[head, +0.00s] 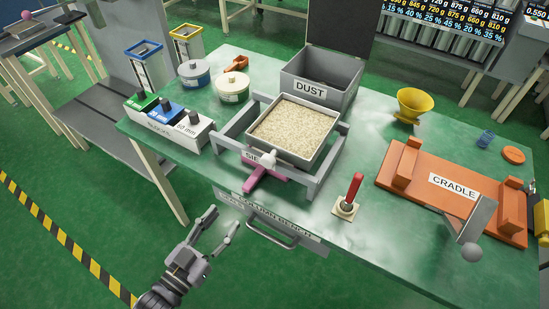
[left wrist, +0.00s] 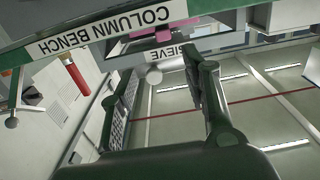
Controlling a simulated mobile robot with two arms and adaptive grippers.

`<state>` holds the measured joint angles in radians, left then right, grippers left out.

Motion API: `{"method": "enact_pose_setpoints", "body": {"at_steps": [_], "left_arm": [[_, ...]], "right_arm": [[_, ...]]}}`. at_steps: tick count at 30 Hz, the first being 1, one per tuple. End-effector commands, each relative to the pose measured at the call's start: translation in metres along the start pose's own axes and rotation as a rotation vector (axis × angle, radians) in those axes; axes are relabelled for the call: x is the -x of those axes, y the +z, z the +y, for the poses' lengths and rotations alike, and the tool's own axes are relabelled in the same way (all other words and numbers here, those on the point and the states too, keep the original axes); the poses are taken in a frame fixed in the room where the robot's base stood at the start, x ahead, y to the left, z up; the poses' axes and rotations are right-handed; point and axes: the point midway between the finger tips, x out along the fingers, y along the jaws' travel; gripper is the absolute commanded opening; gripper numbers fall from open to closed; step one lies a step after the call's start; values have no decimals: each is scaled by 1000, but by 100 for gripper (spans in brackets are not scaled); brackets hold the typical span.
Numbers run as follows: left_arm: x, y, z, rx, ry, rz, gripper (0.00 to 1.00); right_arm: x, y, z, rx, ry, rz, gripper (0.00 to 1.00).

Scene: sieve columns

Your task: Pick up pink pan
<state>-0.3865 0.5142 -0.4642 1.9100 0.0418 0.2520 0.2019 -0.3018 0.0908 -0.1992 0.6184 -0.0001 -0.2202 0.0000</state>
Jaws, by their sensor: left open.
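The pink pan (head: 268,174) shows only in part in the head view, low under the sieve frame at its front side; the frame and sieve box hide the rest. A strip of pink also shows in the left wrist view (left wrist: 165,33), above the sieve label. My left gripper (head: 221,221) is open and empty, in front of the bench's front edge and apart from the pan. In the left wrist view its two fingers (left wrist: 161,75) stand apart, with a pale round knob between them.
The sieve box (head: 328,138) full of pale grains sits in a grey frame. Behind it stands the DUST bin (head: 320,95). A red-handled lever (head: 353,190) and the orange cradle (head: 415,175) are to the right. A metal handle (head: 275,237) juts from the bench front.

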Motion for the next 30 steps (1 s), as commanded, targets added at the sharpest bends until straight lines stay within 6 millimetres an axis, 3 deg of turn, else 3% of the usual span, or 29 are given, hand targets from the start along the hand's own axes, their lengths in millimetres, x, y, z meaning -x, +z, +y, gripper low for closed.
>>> {"method": "enact_pose_setpoints", "body": {"at_steps": [6, 12, 22, 30], "left_arm": [[-48, -3, -1, -2, -2, 3, 43], [-90, -2, -2, -2, -2, 1, 43], [-118, 0, -2, -2, -2, -2, 43], [-157, 2, -6, -2, -2, -1, 43]], "right_arm": [[7, -5, -17, -7, -20, 6, 89], [10, -6, -16, -6, -19, 7, 89], [13, -4, -7, -2, -8, 5, 89], [18, -5, -6, -3, -8, 5, 89]]}}
